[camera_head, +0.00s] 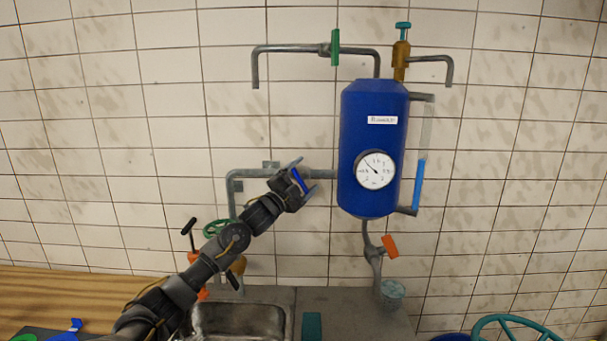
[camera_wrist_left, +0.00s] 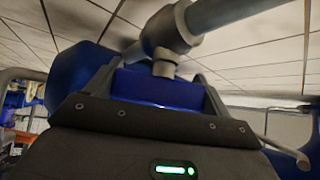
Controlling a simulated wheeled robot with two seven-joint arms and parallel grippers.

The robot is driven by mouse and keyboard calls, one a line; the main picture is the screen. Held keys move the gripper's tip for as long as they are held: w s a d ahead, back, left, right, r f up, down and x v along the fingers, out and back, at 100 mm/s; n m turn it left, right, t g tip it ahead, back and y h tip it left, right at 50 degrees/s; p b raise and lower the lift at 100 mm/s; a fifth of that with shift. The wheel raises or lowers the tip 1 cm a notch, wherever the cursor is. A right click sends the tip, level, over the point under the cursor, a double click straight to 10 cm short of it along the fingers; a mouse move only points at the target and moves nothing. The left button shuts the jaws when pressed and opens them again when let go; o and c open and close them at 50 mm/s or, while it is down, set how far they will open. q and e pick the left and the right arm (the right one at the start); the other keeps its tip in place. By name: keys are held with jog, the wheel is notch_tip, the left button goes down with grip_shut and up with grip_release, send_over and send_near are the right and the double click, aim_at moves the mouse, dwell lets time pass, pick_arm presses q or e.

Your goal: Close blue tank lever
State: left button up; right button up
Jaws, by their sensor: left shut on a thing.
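The blue tank (camera_head: 362,115) hangs on the tiled wall, with a round gauge (camera_head: 375,169) on its front. A grey pipe (camera_head: 252,173) meets the tank's left side. My left gripper (camera_head: 305,174) is at this pipe, just left of the tank. It is shut on the blue lever (camera_head: 297,180), which is mostly hidden by the gripper. In the left wrist view the blue lever (camera_wrist_left: 158,86) sits between the two fingers, under a grey valve body (camera_wrist_left: 167,30) on the pipe. My right gripper is out of view.
A green lever (camera_head: 335,47) is on the upper pipe and an orange lever (camera_head: 390,246) is below the tank. A green handwheel (camera_head: 217,228) is near my left arm. A sink (camera_head: 240,319) and a wooden counter (camera_head: 60,294) lie below.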

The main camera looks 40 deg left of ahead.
pick_arm(q)
jog(key=m+g+p, duration=0.1)
jog(key=m+g, duration=0.1)
jog(key=m, duration=0.1)
jog(key=m+g+h+p, duration=0.1)
jog(key=shift+f+m+g+p, duration=0.25)
jog(key=shift+m+g+p, duration=0.05)
jog(key=shift+g, duration=0.1)
dwell(0.4)
jog(key=o, duration=0.9)
jog(key=shift+w, duration=0.1)
jog(key=shift+f, duration=0.1)
jog(key=shift+s+f+b, duration=0.1)
jog(key=shift+s+b, duration=0.2)
jog(key=s+a+b, duration=0.1)
jog(key=s+b, duration=0.5)
jog(key=s, duration=0.4)
jog(key=shift+a, duration=0.15)
